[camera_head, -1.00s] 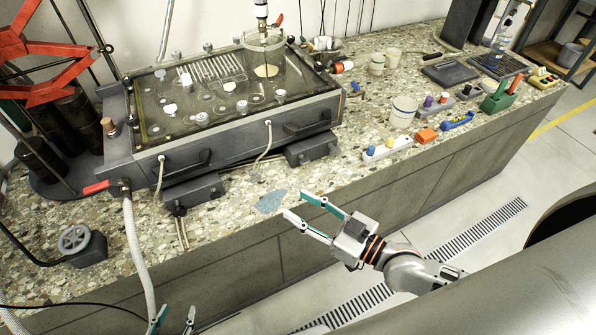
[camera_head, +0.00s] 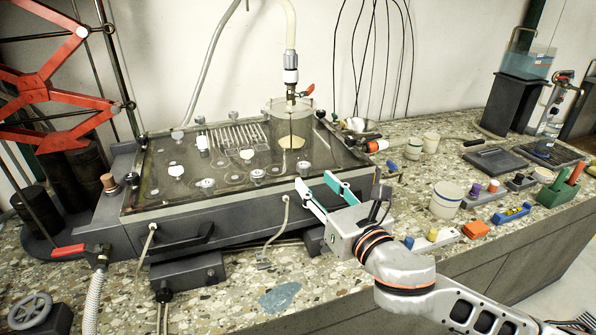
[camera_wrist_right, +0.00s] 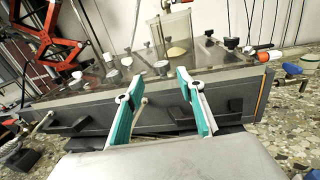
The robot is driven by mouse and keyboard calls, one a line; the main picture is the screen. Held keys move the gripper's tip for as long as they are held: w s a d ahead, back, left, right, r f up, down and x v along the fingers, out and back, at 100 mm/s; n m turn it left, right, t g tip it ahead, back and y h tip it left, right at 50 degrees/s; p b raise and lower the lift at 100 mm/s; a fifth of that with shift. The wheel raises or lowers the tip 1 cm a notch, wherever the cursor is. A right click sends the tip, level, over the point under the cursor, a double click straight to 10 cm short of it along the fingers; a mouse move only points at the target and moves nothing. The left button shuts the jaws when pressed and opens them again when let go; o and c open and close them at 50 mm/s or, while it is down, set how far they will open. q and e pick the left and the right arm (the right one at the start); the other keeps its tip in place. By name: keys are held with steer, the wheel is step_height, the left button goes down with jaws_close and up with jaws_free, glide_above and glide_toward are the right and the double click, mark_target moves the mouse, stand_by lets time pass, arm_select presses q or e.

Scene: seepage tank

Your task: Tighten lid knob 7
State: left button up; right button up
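I see no numbers, so I cannot tell which is knob 7. My right gripper (camera_head: 314,182) is open and empty, its teal-padded fingers over the tank's front right part. In the right wrist view, the open fingers (camera_wrist_right: 154,87) point at the tank's front edge, apart from the knobs. My left gripper is out of view.
A red-handled valve (camera_head: 70,251) is at the tank's left front. Cups (camera_head: 447,200), blocks (camera_head: 475,229) and a green holder (camera_head: 558,192) crowd the bench's right side.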

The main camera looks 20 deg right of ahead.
mark_target(307, 170)
steer(key=shift+w+d+r, duration=0.15)
steer(key=shift+w+r, duration=0.05)
steer(key=shift+w, duration=0.4)
steer(key=w, duration=0.3)
steer(key=w+b, duration=0.1)
steer(key=w, duration=0.1)
steer(key=shift+a+f, duration=0.1)
steer(key=shift+a, duration=0.3)
steer(key=shift+w+a, duration=0.1)
steer(key=shift+w, duration=0.7)
jaws_close()
